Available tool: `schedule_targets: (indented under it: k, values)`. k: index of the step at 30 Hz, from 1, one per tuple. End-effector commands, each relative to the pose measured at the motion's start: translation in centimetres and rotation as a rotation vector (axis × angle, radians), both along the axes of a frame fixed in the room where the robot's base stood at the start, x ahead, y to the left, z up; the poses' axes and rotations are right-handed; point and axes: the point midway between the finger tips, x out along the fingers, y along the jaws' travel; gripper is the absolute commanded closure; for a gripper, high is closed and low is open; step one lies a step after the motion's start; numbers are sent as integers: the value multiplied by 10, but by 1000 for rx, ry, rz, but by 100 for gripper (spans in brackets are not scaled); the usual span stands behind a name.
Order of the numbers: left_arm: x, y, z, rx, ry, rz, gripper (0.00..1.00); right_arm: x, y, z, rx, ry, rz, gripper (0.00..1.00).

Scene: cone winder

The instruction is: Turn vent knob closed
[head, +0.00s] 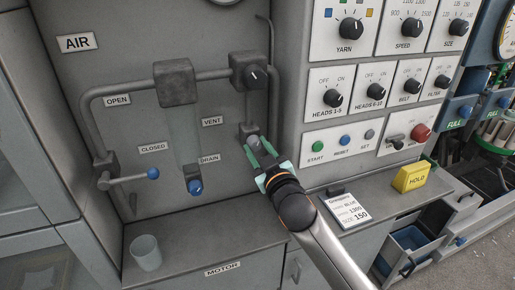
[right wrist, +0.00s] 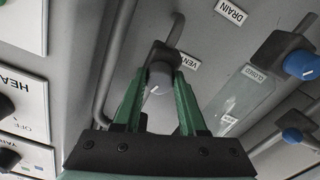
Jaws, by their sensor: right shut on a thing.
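The vent knob (head: 253,141) is a small grey knob on a grey pipe fitting, to the right of the VENT label (head: 212,121). My right gripper (head: 259,149) reaches up to it from below and is shut on it. In the right wrist view the knob (right wrist: 159,79) sits between the two green fingers (right wrist: 158,92), and a short white mark on its face points to the lower left of that picture. The fingers hide part of the knob in the head view. My left gripper is not in view.
Above the knob is a black dial (head: 255,76) on a pipe box. To the left are a blue-ended lever (head: 128,180) and a blue drain knob (head: 195,187). A pale cup (head: 146,253) stands on the ledge. A start button (head: 318,146) and a yellow HOLD block (head: 411,177) are at right.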

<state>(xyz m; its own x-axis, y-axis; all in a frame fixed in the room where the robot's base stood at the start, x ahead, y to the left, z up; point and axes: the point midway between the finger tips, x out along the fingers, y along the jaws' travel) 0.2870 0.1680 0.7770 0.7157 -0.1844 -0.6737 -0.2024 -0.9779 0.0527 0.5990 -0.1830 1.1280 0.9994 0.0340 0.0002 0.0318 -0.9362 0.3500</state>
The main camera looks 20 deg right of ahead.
Motion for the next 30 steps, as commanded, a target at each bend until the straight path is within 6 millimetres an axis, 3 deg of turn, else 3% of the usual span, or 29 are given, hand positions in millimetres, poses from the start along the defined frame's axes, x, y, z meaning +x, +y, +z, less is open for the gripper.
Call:
schedule_targets:
  k: [30]
  values:
    - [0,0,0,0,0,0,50,0,-1,1,-933,-32,0,100]
